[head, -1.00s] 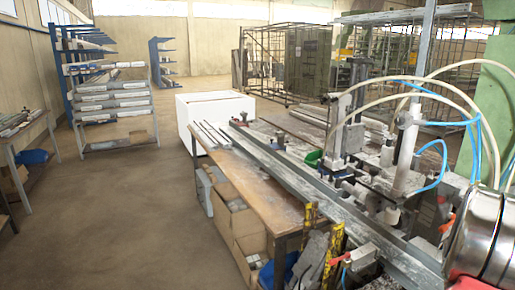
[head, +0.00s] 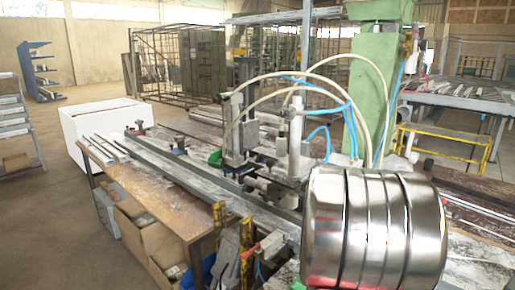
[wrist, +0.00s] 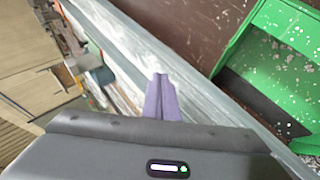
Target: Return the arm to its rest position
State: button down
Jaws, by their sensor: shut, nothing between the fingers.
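My gripper (wrist: 163,96) shows in the wrist view, with its two purple fingers together and nothing between them. It points over a long grey metal profile or rail (wrist: 195,78) that runs diagonally under it. I cannot tell how far the fingertips are above it. The gripper's dark body fills the bottom of the wrist view. The gripper cannot be made out in the head view, where the clamp bench (head: 165,193) stands in the middle with long profiles (head: 175,165) along it.
A green bin (wrist: 278,52) lies right of the fingers. In the head view, a clamp unit (head: 236,130) with hoses stands on the bench, before a green column (head: 374,85). Cardboard boxes (head: 135,225) sit under the bench. A yellow frame (head: 450,137) stands right. Floor at left is open.

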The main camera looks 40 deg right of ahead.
jog(key=w+a+r+n+t+y, duration=0.2)
jog(key=w+a+n+t, duration=0.3)
jog(key=a, duration=0.7)
jog(key=w+a+r+n+t+y, duration=0.15)
jog(key=w+a, duration=0.45)
jog(key=a, duration=0.7)
jog(key=w+a+r+n+t+y, duration=0.15)
jog(key=w+a+n+t, duration=0.35)
jog(key=a, duration=0.7)
jog(key=a+r+n+t+y, duration=0.1)
jog(key=a+r, duration=0.3)
jog(key=a, duration=0.7)
jog(key=shift+r+n+y, duration=0.15)
jog(key=shift+n+y, duration=0.15)
jog(key=shift+n, duration=0.35)
jog(key=shift+s+d, duration=0.1)
